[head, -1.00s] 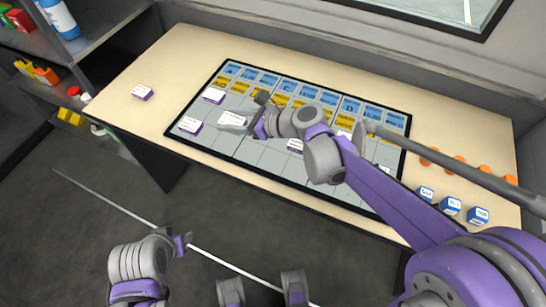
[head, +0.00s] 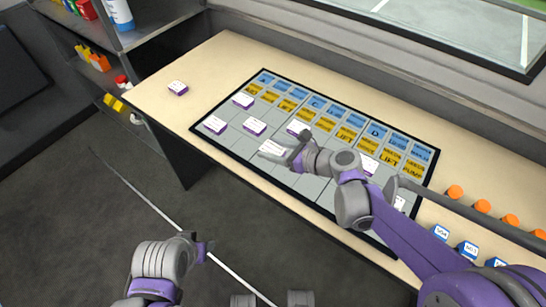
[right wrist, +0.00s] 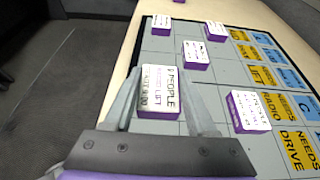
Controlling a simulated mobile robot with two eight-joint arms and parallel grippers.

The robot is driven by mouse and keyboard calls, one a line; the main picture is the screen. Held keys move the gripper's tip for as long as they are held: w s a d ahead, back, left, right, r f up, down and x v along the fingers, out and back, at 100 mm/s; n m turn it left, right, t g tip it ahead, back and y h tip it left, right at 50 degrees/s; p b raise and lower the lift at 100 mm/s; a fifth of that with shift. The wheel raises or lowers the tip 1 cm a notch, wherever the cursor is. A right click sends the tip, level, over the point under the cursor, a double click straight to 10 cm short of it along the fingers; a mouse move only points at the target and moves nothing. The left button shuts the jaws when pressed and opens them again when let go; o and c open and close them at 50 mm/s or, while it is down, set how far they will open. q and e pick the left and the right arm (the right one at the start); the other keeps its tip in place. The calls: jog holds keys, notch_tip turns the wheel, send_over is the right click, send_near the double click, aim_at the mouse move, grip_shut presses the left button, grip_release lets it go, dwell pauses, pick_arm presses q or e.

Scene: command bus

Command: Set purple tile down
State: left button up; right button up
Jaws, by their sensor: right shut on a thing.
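The held purple tile, with a white lettered top reading "PEOPLE" and "LIFT", sits between the fingers of my right gripper (head: 278,151). It shows in the right wrist view (right wrist: 159,90) and in the head view (head: 271,148). It is low over the grey cells of the board (head: 232,148); I cannot tell whether it touches them. My right gripper also shows in the right wrist view (right wrist: 160,100), one finger on each side of the tile. My left gripper (head: 206,249) is over the floor, away from the desk; its jaws are unclear.
Other purple tiles lie on the board: a left one (head: 215,124), a middle one (head: 254,126), an upper one (head: 243,101) and one close by (right wrist: 248,112). Another tile (head: 178,88) lies on the desk. Orange knobs (head: 483,206) and blue blocks (head: 467,249) stand at right.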

jog(key=shift+f+b, duration=0.35)
jog(key=shift+f, duration=1.4)
jog(key=shift+f, duration=0.1)
jog(key=o, duration=1.4)
jog(key=p+v, duration=0.1)
jog(key=v, duration=1.1)
jog(key=shift+s, duration=0.1)
